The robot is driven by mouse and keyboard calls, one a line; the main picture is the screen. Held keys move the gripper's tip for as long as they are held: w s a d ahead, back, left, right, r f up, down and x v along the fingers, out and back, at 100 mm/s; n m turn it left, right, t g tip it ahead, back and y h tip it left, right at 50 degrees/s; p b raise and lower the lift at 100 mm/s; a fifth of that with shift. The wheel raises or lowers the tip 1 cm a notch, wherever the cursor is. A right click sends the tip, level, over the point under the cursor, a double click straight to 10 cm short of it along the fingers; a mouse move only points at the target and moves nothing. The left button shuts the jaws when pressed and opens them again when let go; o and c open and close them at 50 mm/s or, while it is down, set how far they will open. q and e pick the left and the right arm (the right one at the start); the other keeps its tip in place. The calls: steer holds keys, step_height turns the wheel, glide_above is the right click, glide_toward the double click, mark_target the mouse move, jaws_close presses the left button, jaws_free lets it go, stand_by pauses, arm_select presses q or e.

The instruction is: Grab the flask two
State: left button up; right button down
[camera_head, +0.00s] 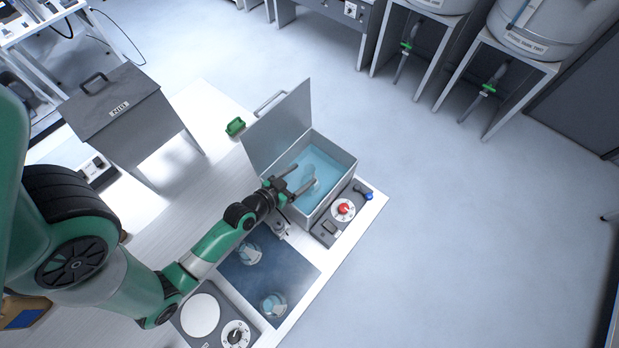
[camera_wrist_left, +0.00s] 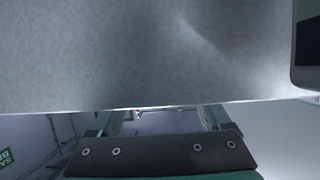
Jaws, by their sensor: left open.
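My left gripper (camera_head: 304,176) reaches over the open water bath (camera_head: 343,162). Its two fingers are apart. A clear glass flask (camera_head: 308,185) shows faintly in the blue water by the fingertips; I cannot tell whether they touch it. Two more flasks with a little blue liquid stand on the dark mat (camera_head: 285,262): one flask (camera_head: 249,254) near the bath, one flask (camera_head: 272,304) at the front. I cannot read which is flask two. In the left wrist view the fingers (camera_wrist_left: 160,120) are spread, and a grey surface fills the top. My right gripper is not in view.
The bath's raised lid (camera_head: 277,128) stands at its left. A control panel with a red knob (camera_head: 344,209) is at its right front. A hotplate (camera_head: 201,315) sits at the bench front. A grey bin (camera_head: 118,108) stands at the upper left. Floor on the right is clear.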

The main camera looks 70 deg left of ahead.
mark_target(310, 169)
arm_select(q)
steer(key=x, duration=0.4)
steer(key=shift+w+r, duration=0.1)
steer(key=shift+w, duration=0.2)
steer(key=shift+c, duration=0.2)
jaws_close()
stand_by(0.9)
